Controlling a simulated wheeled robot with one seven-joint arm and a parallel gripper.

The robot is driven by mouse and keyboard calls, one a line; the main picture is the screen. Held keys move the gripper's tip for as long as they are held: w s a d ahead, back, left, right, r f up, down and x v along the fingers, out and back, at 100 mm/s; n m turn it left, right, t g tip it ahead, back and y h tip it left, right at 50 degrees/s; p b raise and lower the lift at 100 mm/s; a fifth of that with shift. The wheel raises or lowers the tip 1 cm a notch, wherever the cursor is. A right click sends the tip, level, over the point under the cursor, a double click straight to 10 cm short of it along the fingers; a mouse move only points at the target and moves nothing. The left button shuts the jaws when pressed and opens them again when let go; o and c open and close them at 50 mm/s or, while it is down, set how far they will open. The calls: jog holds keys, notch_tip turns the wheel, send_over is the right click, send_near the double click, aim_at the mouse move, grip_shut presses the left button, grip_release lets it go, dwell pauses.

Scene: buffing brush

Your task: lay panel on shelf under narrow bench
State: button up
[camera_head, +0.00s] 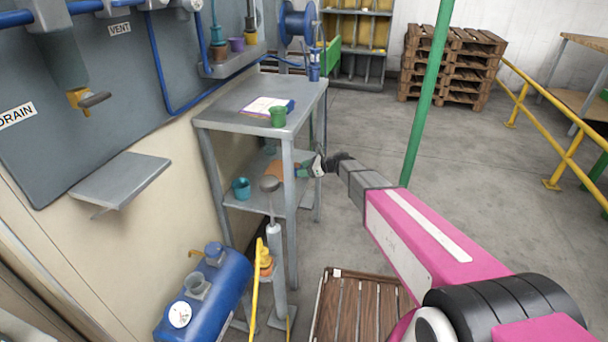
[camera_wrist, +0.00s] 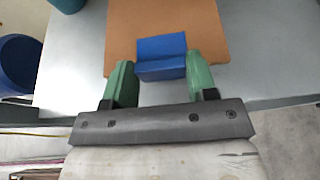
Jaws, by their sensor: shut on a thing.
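The narrow bench (camera_head: 225,108) is a grey metal stand with a lower shelf (camera_head: 250,201). The panel (camera_head: 284,171) is a flat orange-brown board, seen at the shelf under the bench top. In the wrist view the panel (camera_wrist: 207,29) lies over the grey shelf surface (camera_wrist: 72,62), with a blue block (camera_wrist: 161,50) at its near edge. My gripper (camera_wrist: 161,75) has green fingers shut on this blue block. In the head view my gripper (camera_head: 304,170) reaches in from the right between the bench legs. I cannot tell whether the panel touches the shelf.
A teal cup (camera_head: 241,188) stands on the shelf's left part. A grey post with a round head (camera_head: 270,184) stands in front. A green pole (camera_head: 425,95) rises right of the bench.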

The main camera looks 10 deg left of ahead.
jog(key=shift+f, duration=1.15)
jog(key=shift+f, duration=0.1)
jog(key=o, duration=0.9)
jog(key=shift+o, duration=0.2)
jog(key=shift+d+r, duration=0.15)
jog(key=shift+r, duration=0.05)
jog(key=v, duration=1.1)
jog(key=shift+d+r, duration=0.15)
jog(key=shift+d, duration=0.15)
